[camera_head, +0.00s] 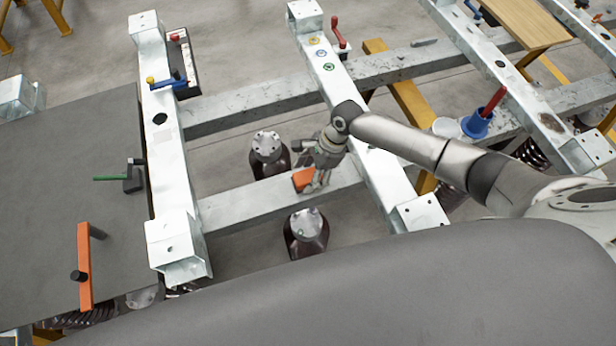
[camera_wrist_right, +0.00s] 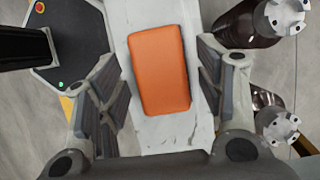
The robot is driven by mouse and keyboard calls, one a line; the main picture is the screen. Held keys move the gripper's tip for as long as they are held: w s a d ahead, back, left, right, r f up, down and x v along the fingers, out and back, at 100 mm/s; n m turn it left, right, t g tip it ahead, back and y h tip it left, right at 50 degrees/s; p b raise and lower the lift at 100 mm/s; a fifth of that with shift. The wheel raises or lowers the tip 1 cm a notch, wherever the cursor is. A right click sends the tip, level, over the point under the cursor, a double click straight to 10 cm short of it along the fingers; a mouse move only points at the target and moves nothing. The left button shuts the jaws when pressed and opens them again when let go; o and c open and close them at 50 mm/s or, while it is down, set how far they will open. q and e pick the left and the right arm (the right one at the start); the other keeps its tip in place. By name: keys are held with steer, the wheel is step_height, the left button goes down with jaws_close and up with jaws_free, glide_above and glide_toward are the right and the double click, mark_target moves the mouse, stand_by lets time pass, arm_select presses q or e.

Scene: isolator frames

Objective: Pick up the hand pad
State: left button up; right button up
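The hand pad appears to be the orange rectangular block (camera_head: 302,179) lying on a pale metal crossbeam (camera_head: 240,208) in the middle of the head view. In the right wrist view the orange block (camera_wrist_right: 160,70) lies lengthwise between the two grey fingers, with a gap on each side. My right gripper (camera_head: 316,180) is open at the block and partly covers it in the head view. Whether the fingers reach down beside the block cannot be told. My left gripper is not in view.
Dark cylinders with metal caps stand on both sides of the beam, one behind (camera_head: 267,147) and one in front (camera_head: 306,226). A grey panel (camera_head: 60,190) with an orange bar (camera_head: 84,265) is at left. A blue cup (camera_head: 477,122) stands at right.

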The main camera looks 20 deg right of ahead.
mark_target(303, 177)
steer(key=c, duration=0.9)
steer(key=shift+r, duration=0.1)
steer(key=shift+r, duration=0.45)
step_height(303, 177, up, 2)
steer(key=shift+r, duration=0.2)
steer(key=s+a+r, duration=0.4)
steer(key=s+r, duration=0.5)
steer(key=s, duration=0.4)
steer(key=shift+s+r, duration=0.2)
steer(key=shift+r, duration=0.1)
